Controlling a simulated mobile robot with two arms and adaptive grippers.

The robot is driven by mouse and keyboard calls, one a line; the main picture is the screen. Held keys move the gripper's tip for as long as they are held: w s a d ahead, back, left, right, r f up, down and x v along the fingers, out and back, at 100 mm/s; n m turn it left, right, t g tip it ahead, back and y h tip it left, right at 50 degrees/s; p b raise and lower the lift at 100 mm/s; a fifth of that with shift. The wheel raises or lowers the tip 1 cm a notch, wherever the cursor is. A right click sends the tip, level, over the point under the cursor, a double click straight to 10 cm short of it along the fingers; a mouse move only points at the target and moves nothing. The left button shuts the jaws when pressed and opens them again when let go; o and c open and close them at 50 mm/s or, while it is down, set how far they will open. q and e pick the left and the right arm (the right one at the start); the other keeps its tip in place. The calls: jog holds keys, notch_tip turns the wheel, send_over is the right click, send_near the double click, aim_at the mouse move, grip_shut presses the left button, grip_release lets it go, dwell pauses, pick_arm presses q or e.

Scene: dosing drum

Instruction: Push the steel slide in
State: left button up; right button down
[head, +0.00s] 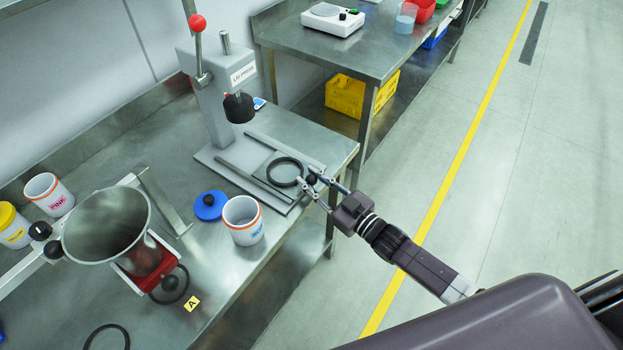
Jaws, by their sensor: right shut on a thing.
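The steel slide (264,172) is a flat plate between the two rails at the base of the lid press (217,100). A black ring (285,172) lies on it, near the rails' front end. The slide sits out in front of the press column, not directly below the dark press head (239,107). My right gripper (310,180) reaches in from the right and is shut on the small dark knob at the slide's front end. The fingers partly hide the knob. My left gripper is not in view.
An open white jar (243,220) and a blue lid (209,205) stand just left of the rails. A steel drum (107,226) on a red stand, with several jars, is further left. The bench's front edge runs close by the slide. The floor right of it is clear.

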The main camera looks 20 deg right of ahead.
aim_at(285, 174)
jog(key=shift+w+a, duration=0.1)
jog(key=b+x, duration=0.1)
jog(key=x, duration=0.1)
jog(key=a+b+x, duration=0.1)
jog(key=x, duration=0.2)
jog(key=b+x, duration=0.1)
jog(key=x, duration=0.2)
jog(key=shift+s+a+f+b, duration=0.15)
jog(key=shift+s+a+b, duration=0.1)
jog(key=shift+b, duration=0.1)
jog(key=shift+w+a, duration=0.25)
jog(key=c, duration=1.7)
grip_release()
jog(key=shift+o, duration=0.2)
jog(key=shift+d, duration=0.1)
jog(key=shift+s, duration=0.2)
jog(key=v, duration=1.1)
jog(key=shift+s+d, duration=0.15)
jog(key=shift+s, duration=0.15)
